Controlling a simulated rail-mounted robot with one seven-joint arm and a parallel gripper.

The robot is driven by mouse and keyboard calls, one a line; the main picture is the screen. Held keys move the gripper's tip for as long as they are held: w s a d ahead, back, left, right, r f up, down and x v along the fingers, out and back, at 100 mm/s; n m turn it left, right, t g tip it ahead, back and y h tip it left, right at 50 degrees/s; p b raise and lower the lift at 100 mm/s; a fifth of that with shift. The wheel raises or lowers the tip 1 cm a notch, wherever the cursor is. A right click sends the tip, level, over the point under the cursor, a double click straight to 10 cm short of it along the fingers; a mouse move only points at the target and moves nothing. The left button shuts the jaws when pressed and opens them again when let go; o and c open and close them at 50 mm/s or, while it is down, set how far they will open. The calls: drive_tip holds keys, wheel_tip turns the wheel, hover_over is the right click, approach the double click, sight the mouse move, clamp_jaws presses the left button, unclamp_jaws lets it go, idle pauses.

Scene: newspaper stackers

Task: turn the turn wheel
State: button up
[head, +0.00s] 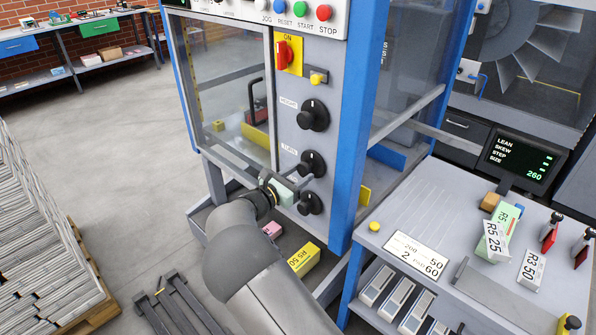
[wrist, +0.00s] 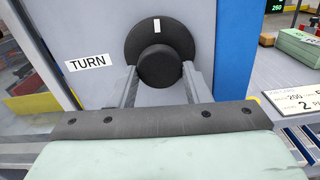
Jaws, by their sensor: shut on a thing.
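The turn wheel (wrist: 134,42) is a black round knob with a raised hub and a short white mark at its top. It sits on the grey panel right of a TURN label (wrist: 86,63). In the head view it is the middle knob (head: 314,161) of a column. My gripper (wrist: 160,82) reaches it from the front, a finger on each side of the hub, shut on it. In the head view my gripper (head: 301,174) meets the knob from the lower left, and the contact is partly hidden.
Another black knob (head: 312,115) is above and one (head: 311,204) close below my gripper. A red switch (head: 283,52) sits higher. A blue post (head: 358,130) stands to the right, with a grey desk (head: 440,210) beyond. Open floor lies left.

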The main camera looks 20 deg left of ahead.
drive_tip(key=shift+n, duration=0.4)
drive_tip(key=o, duration=0.9)
drive_tip(key=shift+o, duration=0.2)
drive_tip(key=b+v, duration=0.2)
drive_tip(key=v, duration=1.5)
drive_tip(key=shift+s, duration=0.3)
